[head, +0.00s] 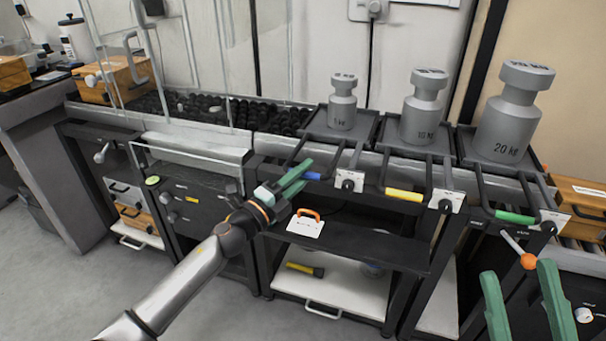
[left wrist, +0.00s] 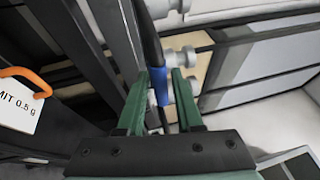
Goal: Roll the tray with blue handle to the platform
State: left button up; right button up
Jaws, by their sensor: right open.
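The tray with the blue handle (head: 312,176) carries the smallest grey weight (head: 342,103) and sits on the bench, left of two other trays. My left gripper (head: 302,177) is at the blue handle. In the left wrist view the blue handle (left wrist: 160,86) lies between the two green fingers, with a small gap beside the right one. A surface of black balls or rollers (head: 220,108), behind clear panels, lies left of the tray; I cannot tell whether it is the platform. My right gripper (head: 525,290) is open and empty at the lower right.
A yellow-handled tray (head: 404,194) bears a 10 kg weight (head: 423,105); a green-handled tray (head: 515,216) bears a 20 kg weight (head: 510,110). An orange-handled tag (head: 305,226) is on the shelf below. An orange-knobbed lever (head: 527,261) is near my right gripper. Floor at left front is clear.

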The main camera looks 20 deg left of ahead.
pick_arm(q)
grip_shut()
dwell(1.1)
